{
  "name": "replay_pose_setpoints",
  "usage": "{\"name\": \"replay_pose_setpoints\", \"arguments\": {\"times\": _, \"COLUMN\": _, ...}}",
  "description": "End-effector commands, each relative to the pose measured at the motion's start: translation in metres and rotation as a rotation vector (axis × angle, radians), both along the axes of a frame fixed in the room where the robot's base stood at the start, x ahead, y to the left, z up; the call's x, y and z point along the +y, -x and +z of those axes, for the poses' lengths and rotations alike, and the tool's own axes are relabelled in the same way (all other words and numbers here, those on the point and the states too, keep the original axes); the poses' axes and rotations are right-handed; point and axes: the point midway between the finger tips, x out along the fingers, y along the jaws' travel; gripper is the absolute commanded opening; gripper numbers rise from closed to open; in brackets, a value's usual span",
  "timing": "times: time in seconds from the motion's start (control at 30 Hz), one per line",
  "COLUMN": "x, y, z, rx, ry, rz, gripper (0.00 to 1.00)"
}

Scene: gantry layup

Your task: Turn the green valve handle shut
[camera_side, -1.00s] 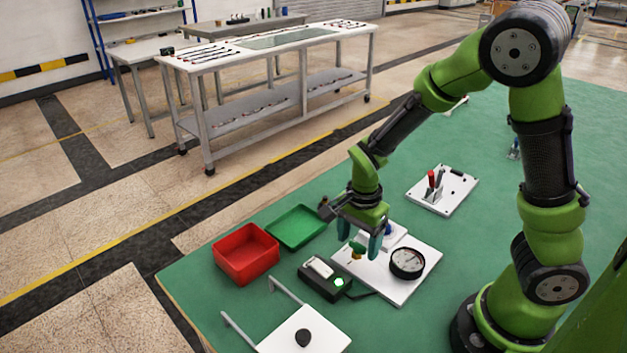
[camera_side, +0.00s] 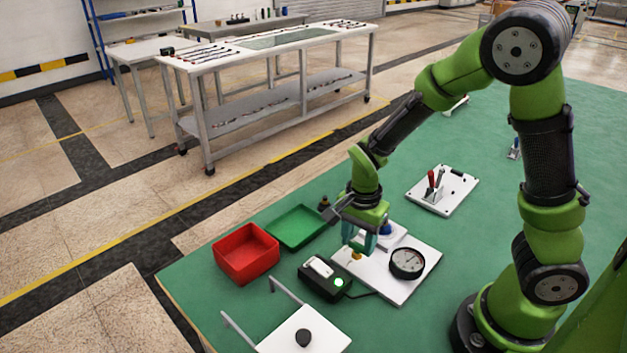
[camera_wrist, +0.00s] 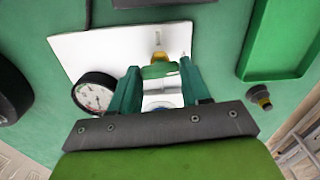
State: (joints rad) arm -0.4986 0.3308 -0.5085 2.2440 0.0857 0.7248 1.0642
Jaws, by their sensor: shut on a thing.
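The valve with its yellow body (camera_side: 356,256) stands on a white board (camera_side: 400,289) and also shows in the wrist view (camera_wrist: 158,57). My gripper (camera_side: 359,239) is down at the valve, fingers pointing at the board. In the wrist view the green handle (camera_wrist: 160,71) lies between the two green fingers of my gripper (camera_wrist: 160,83), which are closed on it. In the side view the fingers hide the handle. How far the handle is turned cannot be told. A round gauge (camera_side: 407,262) sits on the same board, beside my gripper.
A black box (camera_side: 325,280) with a lit green light stands left of the board. A red bin (camera_side: 246,253) and green tray (camera_side: 297,227) lie farther left. A toggle clamp plate (camera_side: 455,198) stands behind. A white panel (camera_side: 310,330) is at the front.

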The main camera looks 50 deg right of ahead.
Motion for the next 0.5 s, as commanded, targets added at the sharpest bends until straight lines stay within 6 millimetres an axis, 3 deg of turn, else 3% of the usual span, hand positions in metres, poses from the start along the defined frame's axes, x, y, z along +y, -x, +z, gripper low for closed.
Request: {"name": "replay_pose_setpoints", "arguments": {"times": 0.5, "x": -0.0007, "y": -0.0002, "z": 0.0007, "rx": -0.001, "ry": -0.001, "rz": 0.454, "gripper": 0.16}}
